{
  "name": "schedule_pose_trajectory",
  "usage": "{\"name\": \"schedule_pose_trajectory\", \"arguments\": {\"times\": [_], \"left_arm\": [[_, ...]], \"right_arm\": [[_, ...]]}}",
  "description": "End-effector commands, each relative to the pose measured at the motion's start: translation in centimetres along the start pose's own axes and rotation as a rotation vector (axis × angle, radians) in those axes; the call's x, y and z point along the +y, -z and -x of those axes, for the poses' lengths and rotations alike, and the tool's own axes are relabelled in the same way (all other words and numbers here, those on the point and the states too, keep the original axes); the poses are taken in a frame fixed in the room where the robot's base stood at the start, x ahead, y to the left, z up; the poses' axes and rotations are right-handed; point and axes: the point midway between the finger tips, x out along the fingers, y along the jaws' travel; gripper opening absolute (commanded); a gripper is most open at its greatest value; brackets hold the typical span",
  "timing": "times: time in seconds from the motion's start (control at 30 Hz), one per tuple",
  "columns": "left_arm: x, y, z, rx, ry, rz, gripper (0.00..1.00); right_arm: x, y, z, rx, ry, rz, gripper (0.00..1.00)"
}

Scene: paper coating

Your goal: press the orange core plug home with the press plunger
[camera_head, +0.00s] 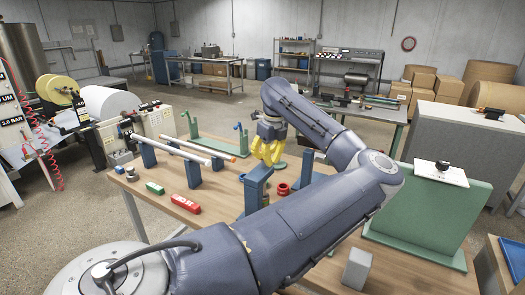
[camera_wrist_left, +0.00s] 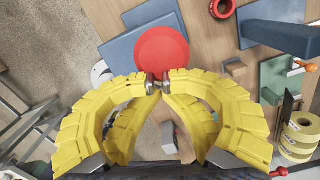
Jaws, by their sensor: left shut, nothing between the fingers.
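My left gripper (camera_head: 268,152) has yellow fingers and is over the workbench, above the blue stand. In the left wrist view its fingertips (camera_wrist_left: 158,82) meet with nothing between them. A round red disc (camera_wrist_left: 162,55) lies just beyond the tips, above blue parts; it looks like a press plunger's head, but I cannot tell whether the tips touch it. A blue upright stand (camera_head: 257,188) is below the gripper in the head view. A small orange end (camera_head: 233,159) shows on a pale tube left of it; I cannot tell whether this is the core plug. My right gripper is out of view.
Pale tubes (camera_head: 175,148) rest on blue supports. A red block (camera_head: 186,203) and a green block (camera_head: 155,188) lie at the front left. A red ring-like part (camera_head: 283,189) sits right of the stand. A green panel (camera_head: 430,205) stands at right. My left arm hides the bench's front middle.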

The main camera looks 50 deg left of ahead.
Motion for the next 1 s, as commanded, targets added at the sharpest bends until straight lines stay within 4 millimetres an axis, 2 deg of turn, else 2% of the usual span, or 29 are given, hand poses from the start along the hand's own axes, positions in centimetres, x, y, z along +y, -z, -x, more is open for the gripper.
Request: {"name": "schedule_pose_trajectory", "arguments": {"times": [0.03,0.17,0.7,1.0], "left_arm": [[-0.5,1.1,-1.0,0.026,-0.002,-0.01,0.0],[-0.5,1.0,0.1,0.024,0.001,-0.011,0.0],[0.1,0.1,9.5,0.006,0.005,-0.002,0.0],[0.3,-0.1,11.8,0.001,0.003,0.001,0.0]], "right_arm": [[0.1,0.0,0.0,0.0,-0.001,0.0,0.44],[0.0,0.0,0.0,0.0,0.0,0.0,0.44],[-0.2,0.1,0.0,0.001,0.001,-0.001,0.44],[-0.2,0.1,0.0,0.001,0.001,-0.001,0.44]]}}
